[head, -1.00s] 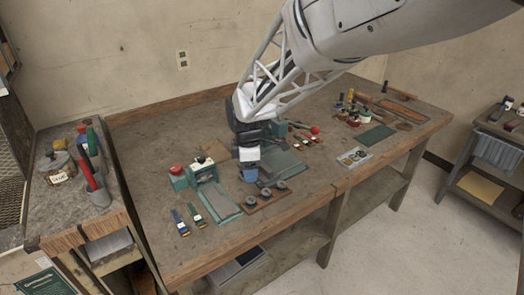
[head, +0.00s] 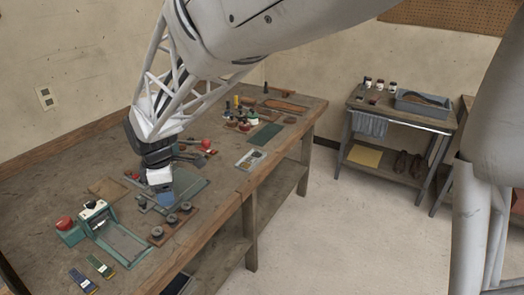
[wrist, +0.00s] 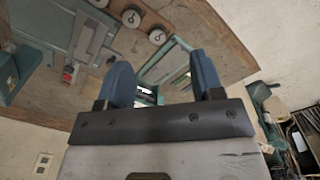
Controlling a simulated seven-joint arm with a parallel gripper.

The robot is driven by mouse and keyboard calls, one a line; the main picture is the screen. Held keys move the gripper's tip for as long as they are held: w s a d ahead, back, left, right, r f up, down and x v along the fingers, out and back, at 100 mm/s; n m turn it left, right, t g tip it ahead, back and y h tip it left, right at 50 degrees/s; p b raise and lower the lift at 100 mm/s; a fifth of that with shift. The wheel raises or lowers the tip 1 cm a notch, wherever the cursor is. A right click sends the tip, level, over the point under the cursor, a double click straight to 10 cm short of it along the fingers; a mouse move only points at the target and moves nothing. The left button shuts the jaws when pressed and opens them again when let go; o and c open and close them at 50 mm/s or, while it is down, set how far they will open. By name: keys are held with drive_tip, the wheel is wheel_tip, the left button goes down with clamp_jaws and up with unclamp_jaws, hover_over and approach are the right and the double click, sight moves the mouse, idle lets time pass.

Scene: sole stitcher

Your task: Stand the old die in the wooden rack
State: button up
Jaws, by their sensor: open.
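My gripper (head: 165,198) is in the middle of the workbench in the head view, pointing down over a green mat. Its two blue fingers stand apart with nothing held between them in the wrist view (wrist: 160,60). A wooden rack (head: 164,227) with round grey pieces lies just in front of and beside the gripper. It also shows at the top of the wrist view (wrist: 148,17). I cannot tell which piece is the old die. A green press (head: 105,225) with a long flat bed stands to the left of the rack.
Two small coloured tools (head: 92,271) lie at the bench's near left. A red-topped item (head: 66,225) sits beside the press. A light tray (head: 251,160) and a dark green mat (head: 264,135) lie farther right. Jars and tools crowd the far end.

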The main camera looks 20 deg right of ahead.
drive_tip(key=s+d+r+m+t, duration=0.1)
drive_tip(key=s+d+r+m, duration=0.4)
drive_tip(key=d, duration=0.4)
drive_tip(key=s+d+r+m, duration=0.2)
drive_tip(key=s+d+m, duration=0.35)
drive_tip(key=d, duration=0.35)
drive_tip(key=s+d+m+t, duration=0.1)
drive_tip(key=s+d+m, duration=0.7)
drive_tip(key=s, duration=0.6)
drive_tip(key=shift+s+d+r, duration=0.25)
drive_tip(key=shift+s+d, duration=0.05)
drive_tip(key=shift+d, duration=0.6)
